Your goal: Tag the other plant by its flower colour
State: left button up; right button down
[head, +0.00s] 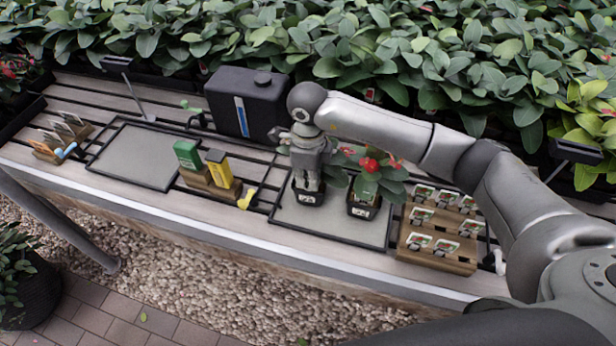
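Two potted plants stand on the right grey mat. The right plant has green leaves and red flowers (370,165), in a black pot (364,206) with a small white label on its front. The left black pot (307,195) also has a whitish mark on its front; my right gripper (307,183) is directly over it, pointing down, and hides most of its plant. I cannot tell the left plant's flower colour or whether the gripper's fingers are shut. A stepped wooden rack (457,264) at the right holds several picture tags (443,246). My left gripper is out of view.
A black canister (248,105) stands behind. A green box (187,154) and yellow box (219,168) sit between the right mat (330,232) and an empty left mat (135,156). Several cards stand in a wooden holder (46,150) at far left. Dense foliage lines the back.

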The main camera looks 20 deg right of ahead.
jog(key=c, duration=1.6)
grip_release()
jog(key=shift+o, duration=0.2)
notch_tip(320, 180, up, 12)
